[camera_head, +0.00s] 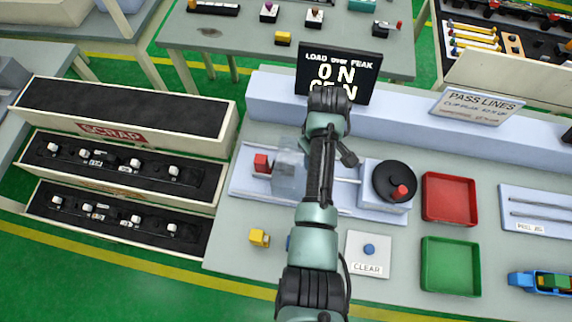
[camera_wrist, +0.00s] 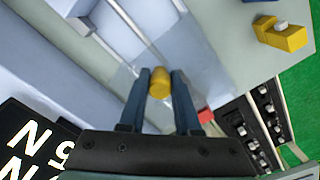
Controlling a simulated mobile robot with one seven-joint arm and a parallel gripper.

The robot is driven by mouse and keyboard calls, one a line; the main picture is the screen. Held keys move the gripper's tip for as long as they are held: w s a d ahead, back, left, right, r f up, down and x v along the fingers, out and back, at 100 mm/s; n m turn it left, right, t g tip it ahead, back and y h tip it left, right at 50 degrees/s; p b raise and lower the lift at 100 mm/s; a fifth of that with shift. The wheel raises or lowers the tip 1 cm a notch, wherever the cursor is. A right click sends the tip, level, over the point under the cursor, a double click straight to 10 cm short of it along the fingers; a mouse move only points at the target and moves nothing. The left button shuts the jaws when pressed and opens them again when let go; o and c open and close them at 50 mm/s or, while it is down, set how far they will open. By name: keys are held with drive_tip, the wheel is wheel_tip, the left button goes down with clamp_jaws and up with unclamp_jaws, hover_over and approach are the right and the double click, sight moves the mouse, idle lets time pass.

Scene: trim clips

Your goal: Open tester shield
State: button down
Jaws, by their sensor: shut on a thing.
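The tester (camera_head: 240,183) is a pale bench unit with a clear shield (camera_head: 287,181) over its middle, partly hidden by my arm in the head view. In the wrist view the shield (camera_wrist: 122,75) is a see-through panel with a yellow knob (camera_wrist: 160,84) on it. My gripper (camera_wrist: 162,80) has its two dark fingers on either side of this knob and is shut on it. My fingers are hidden behind my arm in the head view. A red block (camera_head: 262,163) stands at the tester's left end, and a black handwheel (camera_head: 393,181) with a red knob stands at its right.
A display (camera_head: 338,75) reading 0 N stands behind. A CLEAR pad (camera_head: 368,266) with a blue button and a yellow clip (camera_head: 259,238) lie in front. A red tray (camera_head: 450,176) and green tray (camera_head: 450,243) sit right. Scrap bins (camera_head: 200,143) stand left.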

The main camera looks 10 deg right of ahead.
drive_tip(key=shift+s+d, duration=0.2)
drive_tip(key=shift+d, duration=0.7)
drive_tip(key=c, duration=0.6)
unclamp_jaws()
drive_tip(key=shift+a, duration=0.1)
drive_tip(key=shift+r+p, duration=0.65)
drive_tip(key=shift+r, duration=5.9)
drive_tip(key=shift+f, duration=0.1)
